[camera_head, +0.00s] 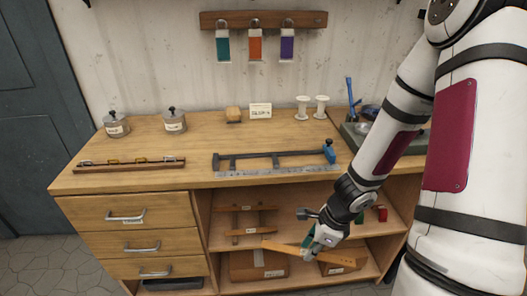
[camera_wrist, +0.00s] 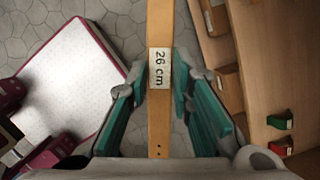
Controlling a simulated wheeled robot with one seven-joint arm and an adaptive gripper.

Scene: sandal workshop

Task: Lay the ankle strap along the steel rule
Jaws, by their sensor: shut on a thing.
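The ankle strap (camera_head: 283,247) is a long tan band, held in front of the bench's open shelves, below the bench top. In the wrist view the strap (camera_wrist: 159,120) runs lengthwise between the teal fingers and bears a white "26 cm" label. My gripper (camera_head: 312,246) is shut on the strap; its fingers (camera_wrist: 159,88) also show in the wrist view. The steel rule (camera_head: 272,173) lies along the front edge of the bench top, just in front of a dark bar clamp (camera_head: 275,157). The rule's top looks bare.
The wooden bench (camera_head: 195,150) has drawers at left and shelves below with cardboard boxes (camera_head: 258,264). A brown rack (camera_head: 130,165) lies left of the rule. Labelled weights (camera_head: 175,121), white spools (camera_head: 303,107) and a grey tray (camera_head: 352,137) stand farther back.

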